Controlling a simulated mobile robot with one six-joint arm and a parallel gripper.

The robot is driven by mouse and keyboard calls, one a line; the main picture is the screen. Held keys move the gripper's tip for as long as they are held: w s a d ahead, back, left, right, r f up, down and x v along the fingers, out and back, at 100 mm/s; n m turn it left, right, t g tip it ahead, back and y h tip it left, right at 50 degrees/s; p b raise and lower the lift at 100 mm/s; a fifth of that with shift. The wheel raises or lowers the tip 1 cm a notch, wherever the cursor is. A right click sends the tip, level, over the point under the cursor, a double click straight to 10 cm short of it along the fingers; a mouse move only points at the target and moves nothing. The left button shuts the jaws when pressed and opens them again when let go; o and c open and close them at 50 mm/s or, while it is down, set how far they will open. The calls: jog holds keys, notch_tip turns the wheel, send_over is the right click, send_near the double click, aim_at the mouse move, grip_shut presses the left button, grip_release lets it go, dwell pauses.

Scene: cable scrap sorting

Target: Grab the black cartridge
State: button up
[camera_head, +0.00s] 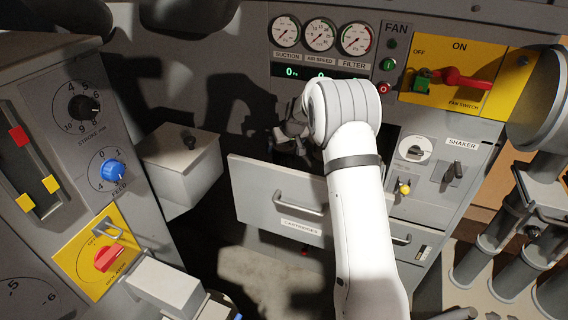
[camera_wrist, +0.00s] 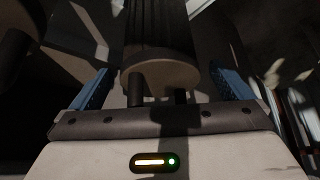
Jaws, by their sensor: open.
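In the wrist view, a black ribbed cylinder, the black cartridge (camera_wrist: 157,28), with a greyish-brown end cap, appears between the two blue fingers of my gripper (camera_wrist: 162,88). The fingers are apart, with gaps visible on both sides of the cylinder. In the head view, my gripper (camera_head: 291,143) hangs by the back of the pulled-out drawer labelled CARTRIDGES (camera_head: 260,185). My white arm covers part of the drawer, and the cartridge cannot be made out there.
Another dark rounded part (camera_wrist: 18,45) is cut off at the left of the wrist view. A grey box (camera_head: 182,160) stands left of the drawer. The gauge panel (camera_head: 320,50) rises behind, and the yellow fan switch panel (camera_head: 465,75) is at the right.

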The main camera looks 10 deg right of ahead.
jog(key=shift+c, duration=0.5)
jog(key=c, duration=1.7)
